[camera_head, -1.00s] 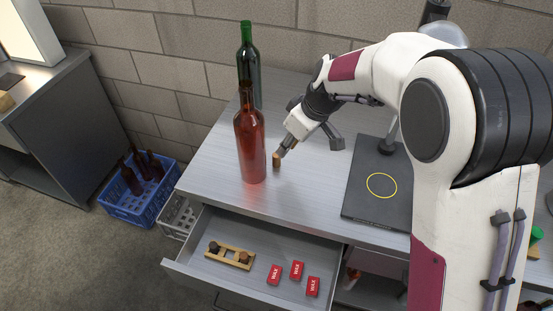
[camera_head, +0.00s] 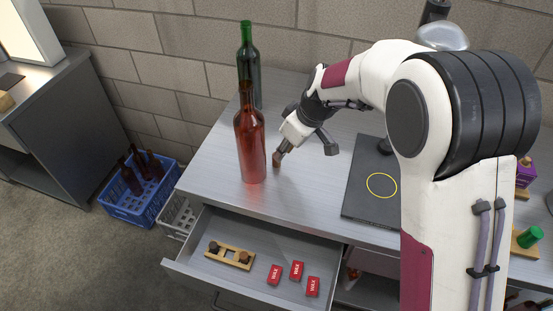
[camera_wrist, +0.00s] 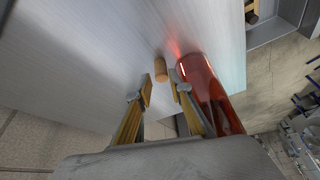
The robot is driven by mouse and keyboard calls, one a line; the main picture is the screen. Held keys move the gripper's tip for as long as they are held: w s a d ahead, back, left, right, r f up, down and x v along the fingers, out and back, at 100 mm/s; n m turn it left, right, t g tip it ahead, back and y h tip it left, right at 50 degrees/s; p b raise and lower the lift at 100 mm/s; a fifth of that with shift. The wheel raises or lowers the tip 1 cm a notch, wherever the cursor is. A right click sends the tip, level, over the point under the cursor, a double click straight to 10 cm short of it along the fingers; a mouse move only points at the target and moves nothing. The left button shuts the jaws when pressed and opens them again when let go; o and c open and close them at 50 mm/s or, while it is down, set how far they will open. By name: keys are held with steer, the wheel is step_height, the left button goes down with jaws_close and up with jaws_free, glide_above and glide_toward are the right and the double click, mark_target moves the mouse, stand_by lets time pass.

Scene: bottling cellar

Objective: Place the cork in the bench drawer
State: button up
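The cork (camera_head: 276,162) is a small brown cylinder on the bench top, just right of the red bottle. The wrist view shows the cork (camera_wrist: 160,69) just beyond the fingertips, in line with the gap between them. My gripper (camera_head: 282,152) is close to the cork in the head view, partly covering it. In the wrist view my gripper (camera_wrist: 162,92) is open, with its two fingers apart and nothing between them. The bench drawer (camera_head: 275,253) stands pulled out below the bench front.
The red bottle (camera_head: 251,146) stands right beside my gripper; in the wrist view the bottle (camera_wrist: 210,98) is close to the right finger. A green bottle (camera_head: 250,62) stands behind. The drawer holds a wooden rack (camera_head: 230,257) and three red wax boxes (camera_head: 296,270). Its middle has bare floor.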

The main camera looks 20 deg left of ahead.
steer(key=shift+f, duration=0.1)
steer(key=shift+a+x, duration=0.2)
steer(key=shift+x, duration=0.7)
steer(key=shift+a+x, duration=0.2)
steer(key=shift+x, duration=0.7)
steer(key=shift+w+a+f, duration=0.15)
steer(key=shift+a+f, duration=0.1)
steer(key=shift+f, duration=0.25)
steer(key=c, duration=0.3)
steer(key=shift+c, duration=0.2)
steer(key=shift+r, duration=0.15)
steer(key=shift+r, duration=1.6)
steer(key=s+d, duration=0.2)
steer(key=d, duration=0.3)
steer(key=s+d, duration=0.2)
steer(key=d, duration=0.4)
steer(key=s+d, duration=0.2)
steer(key=d, duration=0.3)
steer(key=shift+s+d, duration=0.3)
steer(key=shift+d, duration=0.1)
